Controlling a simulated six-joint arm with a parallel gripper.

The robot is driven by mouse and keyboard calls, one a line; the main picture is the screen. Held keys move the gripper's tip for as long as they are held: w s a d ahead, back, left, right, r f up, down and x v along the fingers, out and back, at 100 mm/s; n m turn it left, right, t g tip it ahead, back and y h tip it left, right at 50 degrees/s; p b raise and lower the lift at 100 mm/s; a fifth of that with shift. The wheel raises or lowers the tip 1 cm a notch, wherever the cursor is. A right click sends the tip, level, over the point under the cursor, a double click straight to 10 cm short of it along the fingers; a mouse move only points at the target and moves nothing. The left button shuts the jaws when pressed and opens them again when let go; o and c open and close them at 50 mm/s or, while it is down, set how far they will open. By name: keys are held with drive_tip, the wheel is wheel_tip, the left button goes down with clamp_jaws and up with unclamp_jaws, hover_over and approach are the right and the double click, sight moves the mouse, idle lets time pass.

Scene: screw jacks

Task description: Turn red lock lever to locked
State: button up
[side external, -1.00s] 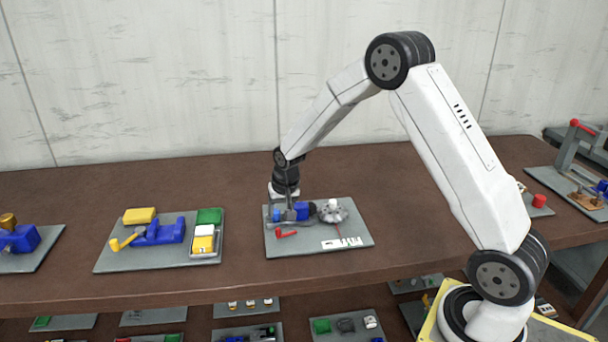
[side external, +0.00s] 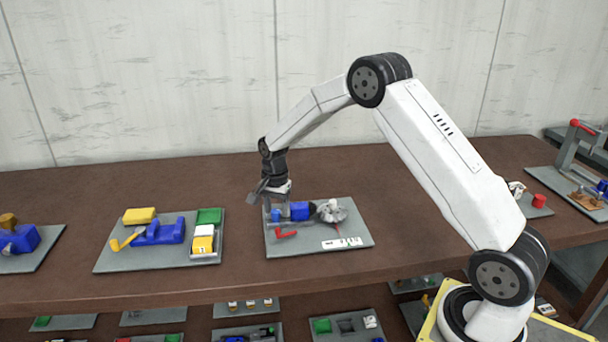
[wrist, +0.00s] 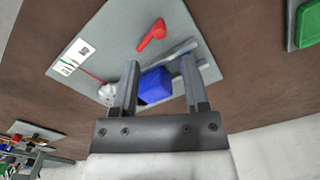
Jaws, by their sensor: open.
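The red lock lever (side external: 286,233) lies on the front left of a grey plate (side external: 290,249), pointing to the right. It also shows in the wrist view (wrist: 152,36), beyond the fingertips. A blue block (side external: 300,211) sits behind the lever on the same plate, and in the wrist view the blue block (wrist: 155,86) appears between my fingers. My gripper (side external: 268,205) is open above the left back of the plate, apart from the lever. Its two fingers (wrist: 160,68) are spread in the wrist view. Whether they touch anything there I cannot tell.
A grey-white round piece (side external: 332,211) and a white label card (side external: 342,243) are on the same plate. A plate with yellow, blue and green parts (side external: 130,262) lies to the left. Bare brown table (side external: 245,265) separates the two plates.

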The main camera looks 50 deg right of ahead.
sight(278, 229)
drive_tip(key=shift+f, duration=3.55)
clamp_jaws()
